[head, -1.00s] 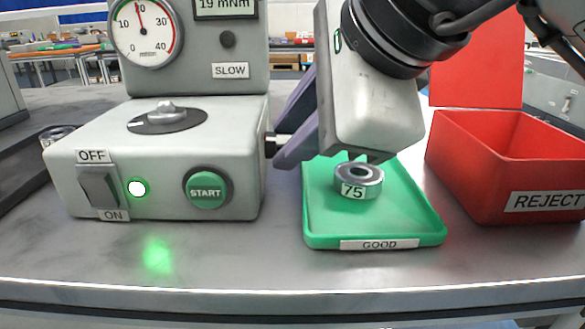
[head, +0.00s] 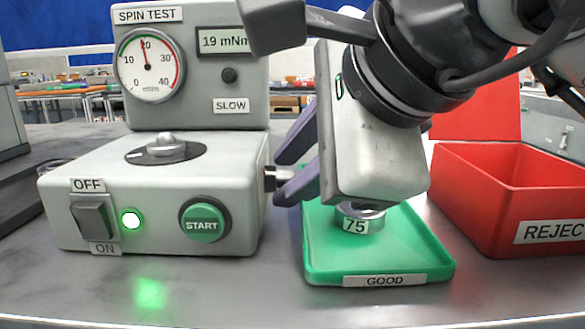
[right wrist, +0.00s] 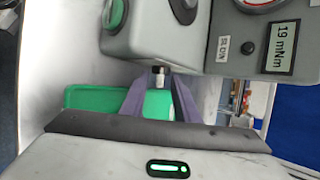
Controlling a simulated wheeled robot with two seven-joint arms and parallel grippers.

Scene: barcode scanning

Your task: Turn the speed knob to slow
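The grey spin-test machine (head: 150,200) stands at the left. On its top is a round black dial with a silver knob (head: 166,148); a white mark shows at the dial's left side. A short dark and metal shaft (head: 270,178) sticks out of the machine's right side. My right gripper (head: 296,165) is beside that side, with its purple fingers spread and the shaft's end close to them. In the right wrist view, the shaft (right wrist: 158,76) shows beyond the gap between the fingers (right wrist: 157,98), and they hold nothing. My left gripper is out of view.
A SLOW label (head: 231,106) is under a dark round lamp on the upright panel. The power switch (head: 92,220) and START button (head: 204,222) are in front. A ring marked 75 (head: 357,225) lies in the green GOOD tray (head: 430,262). A red REJECT bin (head: 470,205) stands at right.

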